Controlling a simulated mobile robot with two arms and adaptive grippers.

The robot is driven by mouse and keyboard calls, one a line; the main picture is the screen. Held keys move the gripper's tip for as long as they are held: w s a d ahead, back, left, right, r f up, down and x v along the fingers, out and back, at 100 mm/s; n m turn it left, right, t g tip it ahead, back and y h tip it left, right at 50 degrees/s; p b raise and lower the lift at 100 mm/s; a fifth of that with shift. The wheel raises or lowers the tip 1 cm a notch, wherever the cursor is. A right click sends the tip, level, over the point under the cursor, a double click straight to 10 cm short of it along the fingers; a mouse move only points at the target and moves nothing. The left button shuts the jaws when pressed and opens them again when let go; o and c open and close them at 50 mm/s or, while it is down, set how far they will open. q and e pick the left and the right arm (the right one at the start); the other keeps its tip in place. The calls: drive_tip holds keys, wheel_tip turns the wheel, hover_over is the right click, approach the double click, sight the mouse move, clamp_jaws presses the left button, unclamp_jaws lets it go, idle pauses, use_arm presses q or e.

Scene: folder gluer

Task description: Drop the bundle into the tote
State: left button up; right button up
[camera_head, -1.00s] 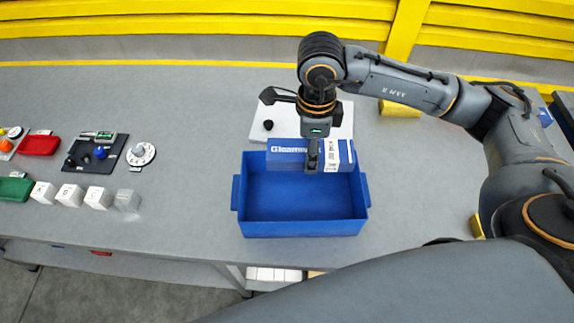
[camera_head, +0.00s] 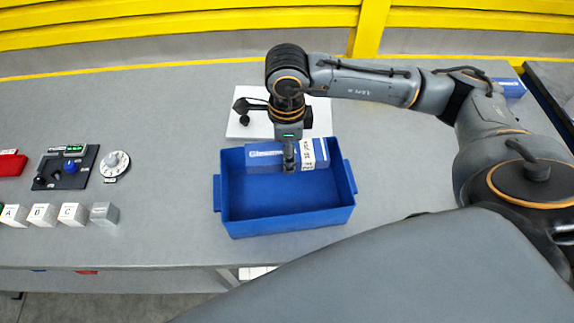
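The bundle (camera_head: 265,158) is a blue carton pack with white lettering and a white printed band at its right end. It is over the back part of the blue tote (camera_head: 290,222), level with the back rim in the picture; I cannot tell how far down inside it is. The tote is open and its visible floor is empty. My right gripper (camera_head: 289,160) points down at the bundle's middle and appears shut on it, though the far finger is hidden. My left gripper is not in view.
A white board (camera_head: 250,122) with a dark knob lies behind the tote. To the left are a black switch panel (camera_head: 66,168), a dial (camera_head: 115,164), lettered white blocks (camera_head: 42,214) and a red tray (camera_head: 10,164).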

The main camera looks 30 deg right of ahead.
drive_tip(key=o, duration=1.4)
drive_tip(key=shift+c, duration=0.2)
drive_tip(key=shift+r, duration=0.25)
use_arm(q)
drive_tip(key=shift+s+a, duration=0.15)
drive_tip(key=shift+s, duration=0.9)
use_arm(e)
wheel_tip(320, 180, up, 12)
drive_tip(key=shift+f, duration=0.2)
drive_tip(key=shift+f, duration=0.1)
